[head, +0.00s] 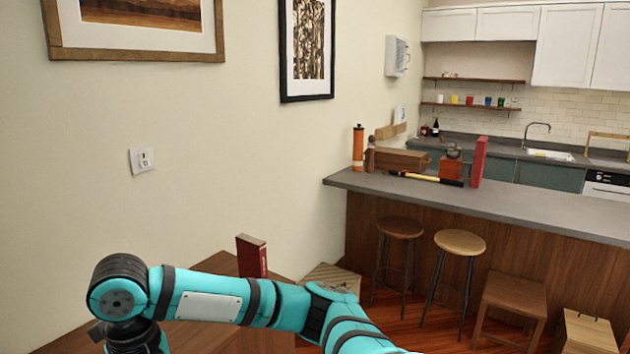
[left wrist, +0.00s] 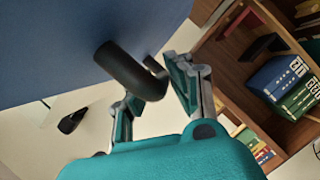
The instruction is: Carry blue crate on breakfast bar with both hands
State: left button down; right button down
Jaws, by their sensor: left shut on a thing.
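The blue crate shows in the left wrist view as a large flat blue side (left wrist: 70,45) with a black tubular handle (left wrist: 122,72). My left gripper (left wrist: 156,88) is shut on this handle, a finger on either side of it. The crate is not visible in the head view, where only my teal arm crosses the bottom. The breakfast bar (head: 540,212) has a grey top and wooden front and stands at the right. My right gripper is in neither view.
Several things stand at the bar's left end: an orange cylinder (head: 358,148), a wooden box (head: 400,159), a grinder (head: 452,163) and a red book (head: 479,160). The bar's right part is clear. Stools (head: 459,243) stand before it. Shelves with books (left wrist: 280,78) are beside the crate.

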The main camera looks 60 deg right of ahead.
aim_at(412, 187)
jog(key=z, duration=1.9)
jog(key=i+l+z, duration=0.1)
jog(key=i+z, duration=0.4)
jog(key=i, duration=3.55)
jog(key=i+z, duration=0.25)
jog(key=i, duration=0.95)
